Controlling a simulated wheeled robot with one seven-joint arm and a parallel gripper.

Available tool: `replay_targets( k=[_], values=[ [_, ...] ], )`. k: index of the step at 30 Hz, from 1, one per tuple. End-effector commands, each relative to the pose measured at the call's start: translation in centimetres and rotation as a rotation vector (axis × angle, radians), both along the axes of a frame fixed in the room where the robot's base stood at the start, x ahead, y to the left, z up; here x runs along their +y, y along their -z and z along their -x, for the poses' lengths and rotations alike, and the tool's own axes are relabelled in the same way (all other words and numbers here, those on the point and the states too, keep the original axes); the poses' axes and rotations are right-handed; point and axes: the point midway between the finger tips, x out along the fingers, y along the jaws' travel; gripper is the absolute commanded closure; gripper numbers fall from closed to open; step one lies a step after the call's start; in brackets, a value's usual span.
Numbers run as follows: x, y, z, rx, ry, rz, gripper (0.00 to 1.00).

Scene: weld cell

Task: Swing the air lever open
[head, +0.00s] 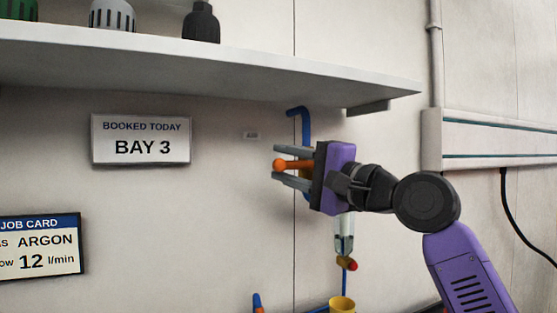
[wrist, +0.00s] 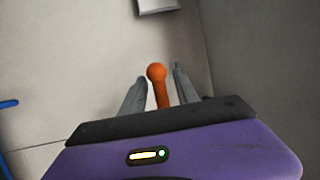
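The air lever (head: 280,165) is an orange handle with a round knob, lying roughly level in the head view at the blue air pipe (head: 303,118). My gripper (head: 276,164) is open around it, with one grey finger above and one below. In the wrist view the lever (wrist: 157,74) stands between the two fingertips of my gripper (wrist: 159,75), with small gaps on both sides. The knob reaches about as far as the fingertips. My gripper hides the lever's pivot.
A shelf (head: 200,65) juts out above my gripper. A clear bowl (head: 344,235) with a red-tipped fitting hangs below it. A small label (head: 251,135) and a BAY 3 sign (head: 141,139) are on the wall to the left. A yellow cup (head: 342,305) shows at the bottom.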

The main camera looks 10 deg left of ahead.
Motion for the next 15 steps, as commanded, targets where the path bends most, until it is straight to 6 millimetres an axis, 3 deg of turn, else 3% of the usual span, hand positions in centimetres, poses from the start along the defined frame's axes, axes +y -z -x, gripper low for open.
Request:
replay_targets(
  k=[6,14,15],
  values=[
    [1.31,-0.35,-0.88,0.0,0.001,-0.001,0.63],
    [1.43,-0.33,-0.96,0.0,0.001,-0.001,0.63],
    [1.42,-0.32,-0.96,0.0,0.001,-0.001,0.69]
  ],
)
